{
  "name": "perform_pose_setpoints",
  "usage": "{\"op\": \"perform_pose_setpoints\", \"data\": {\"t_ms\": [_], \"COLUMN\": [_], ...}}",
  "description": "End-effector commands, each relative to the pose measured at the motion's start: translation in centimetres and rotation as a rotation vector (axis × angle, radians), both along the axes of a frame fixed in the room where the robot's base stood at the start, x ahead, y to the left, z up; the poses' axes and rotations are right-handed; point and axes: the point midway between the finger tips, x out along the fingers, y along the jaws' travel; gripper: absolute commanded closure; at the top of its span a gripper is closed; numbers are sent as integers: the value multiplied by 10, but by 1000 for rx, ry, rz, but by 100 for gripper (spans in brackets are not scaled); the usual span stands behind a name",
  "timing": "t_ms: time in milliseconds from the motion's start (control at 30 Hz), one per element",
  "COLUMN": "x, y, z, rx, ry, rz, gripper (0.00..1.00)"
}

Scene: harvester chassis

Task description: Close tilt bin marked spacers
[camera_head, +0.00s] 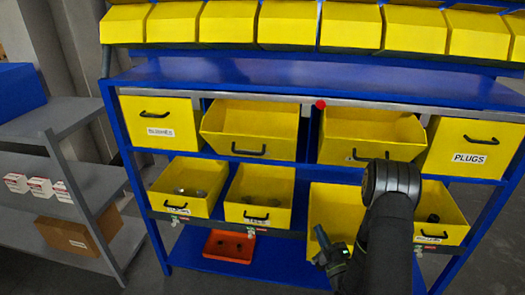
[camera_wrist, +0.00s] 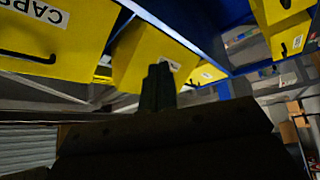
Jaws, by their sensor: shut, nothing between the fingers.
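Several yellow tilt bins sit in two rows on a blue rack; I cannot read "spacers" on any label. In the upper row, the second bin (camera_head: 250,130) and third bin (camera_head: 370,135) are tilted open, showing empty insides. The third bin's label is mostly hidden by my arm. The outer bins, one with an unclear label (camera_head: 155,122) and one marked PLUGS (camera_head: 470,148), are shut. My gripper (camera_head: 333,253) is shut and empty, low in front of the lower row's third bin (camera_head: 333,208). Its dark fingers (camera_wrist: 158,88) show in the wrist view before a yellow bin.
Lower bins (camera_head: 180,188) and (camera_head: 258,195) hold small parts. A red tray (camera_head: 230,246) lies on the bottom shelf. A bin marked CAPS (camera_wrist: 60,30) is at the wrist view's upper left. A grey shelf (camera_head: 75,180) with boxes stands left.

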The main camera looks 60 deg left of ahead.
Motion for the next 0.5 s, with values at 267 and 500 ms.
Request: {"op": "perform_pose_setpoints", "data": {"t_ms": [267, 500], "x": [-56, -97], "y": [57, 75], "z": [121, 183], "rx": [12, 52], "ry": [-555, -868], "rz": [44, 30], "gripper": [100, 100]}}
